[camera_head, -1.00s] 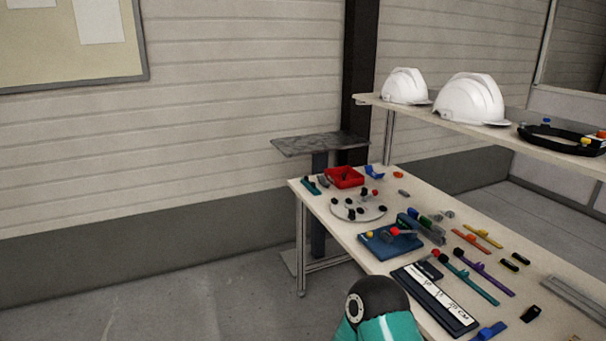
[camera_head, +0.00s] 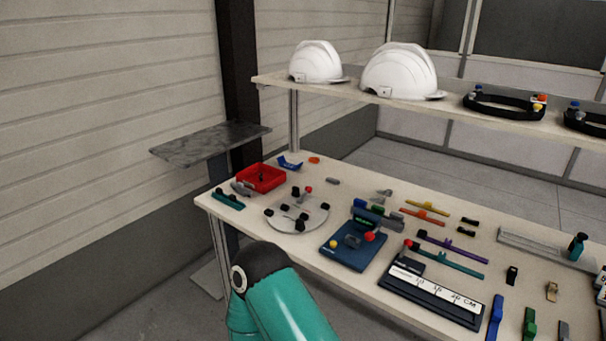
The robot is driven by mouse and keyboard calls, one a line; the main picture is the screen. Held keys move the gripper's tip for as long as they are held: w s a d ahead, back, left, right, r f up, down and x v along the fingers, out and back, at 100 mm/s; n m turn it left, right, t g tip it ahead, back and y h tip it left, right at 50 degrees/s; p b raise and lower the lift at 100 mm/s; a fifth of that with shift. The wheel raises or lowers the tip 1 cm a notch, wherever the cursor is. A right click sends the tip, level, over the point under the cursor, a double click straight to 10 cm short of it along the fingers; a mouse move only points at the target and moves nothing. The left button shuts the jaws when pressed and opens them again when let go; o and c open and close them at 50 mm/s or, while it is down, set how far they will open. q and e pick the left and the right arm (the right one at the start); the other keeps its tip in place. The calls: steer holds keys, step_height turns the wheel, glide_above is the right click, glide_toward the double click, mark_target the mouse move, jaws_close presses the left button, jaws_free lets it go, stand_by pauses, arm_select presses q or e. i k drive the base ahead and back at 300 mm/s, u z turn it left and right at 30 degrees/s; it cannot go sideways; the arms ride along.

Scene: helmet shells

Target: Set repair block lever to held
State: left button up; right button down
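A dark blue block (camera_head: 340,255) lies on the table left of the ruler plate, with a grey part and a yellow knob on it. A red ball knob (camera_head: 369,237), which looks like a lever end, is at its right side; the lever's setting is too small to read. A second red knob (camera_head: 408,244) stands at the ruler plate's back left corner. I cannot tell for certain which is the repair block lever. A teal arm link of mine with a black joint is at the bottom, in front of the table edge. Neither gripper shows.
The table holds a round disc (camera_head: 297,214) with black knobs, a red tray (camera_head: 262,178), a ruler plate (camera_head: 430,294) and several coloured strips. White helmets (camera_head: 401,72) stand on the shelf (camera_head: 355,98) behind. A grey stand (camera_head: 205,146) is left of the table.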

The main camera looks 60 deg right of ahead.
mark_target(308, 189)
steer(key=z, duration=0.45)
steer(key=i, duration=1.05)
steer(key=z, duration=0.85)
steer(key=k, duration=0.75)
steer(key=z, duration=0.2)
steer(key=i, duration=0.9)
steer(key=u, duration=0.1)
